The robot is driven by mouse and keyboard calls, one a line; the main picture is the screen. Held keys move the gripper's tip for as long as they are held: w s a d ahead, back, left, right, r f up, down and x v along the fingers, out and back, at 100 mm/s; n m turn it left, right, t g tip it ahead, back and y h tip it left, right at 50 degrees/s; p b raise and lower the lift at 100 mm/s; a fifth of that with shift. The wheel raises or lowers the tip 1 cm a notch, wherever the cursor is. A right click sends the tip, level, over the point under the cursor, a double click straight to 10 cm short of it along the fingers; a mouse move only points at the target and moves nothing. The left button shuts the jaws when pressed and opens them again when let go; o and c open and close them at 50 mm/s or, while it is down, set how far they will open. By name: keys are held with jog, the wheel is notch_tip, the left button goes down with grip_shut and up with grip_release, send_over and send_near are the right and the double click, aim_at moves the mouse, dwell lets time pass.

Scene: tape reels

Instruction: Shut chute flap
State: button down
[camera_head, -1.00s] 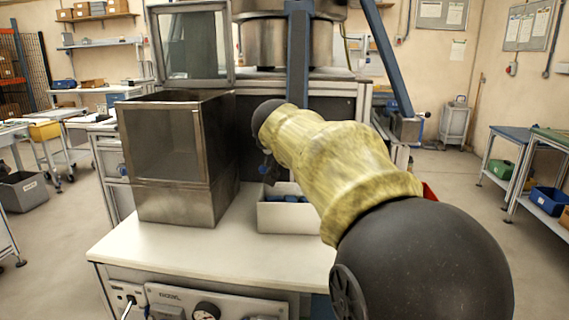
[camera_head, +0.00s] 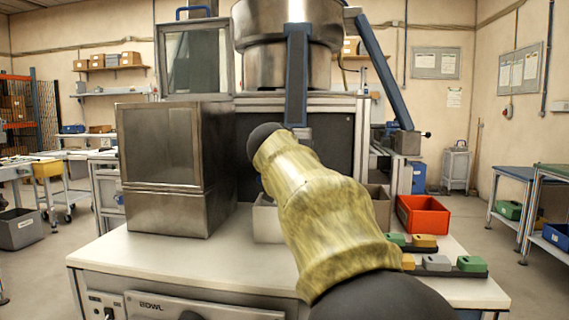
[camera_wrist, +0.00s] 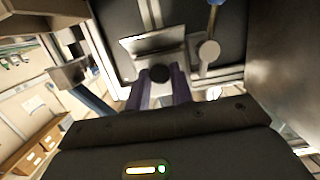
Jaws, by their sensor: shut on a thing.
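In the wrist view, my gripper (camera_wrist: 160,90) has its two dark fingers closed around a round black knob (camera_wrist: 160,73). A pale metal flap (camera_wrist: 155,43) lies just beyond the knob, tilted against a dark panel (camera_wrist: 185,20); I take it for the chute flap, and cannot tell how far open it stands. In the head view my mottled yellow arm hides the gripper, the knob and the flap.
A metal box (camera_head: 165,215) with a raised, framed clear panel (camera_head: 194,60) stands left on the white bench (camera_head: 130,250). A red bin (camera_head: 424,216) and several coloured blocks (camera_head: 437,263) sit right.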

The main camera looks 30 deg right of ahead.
dwell(0.4)
jog(key=c, duration=1.2)
grip_release()
jog(key=shift+s, duration=0.1)
jog(key=b+v, duration=0.7)
jog(key=v, duration=1)
jog(key=shift+a, duration=0.25)
jog(key=shift+f, duration=0.15)
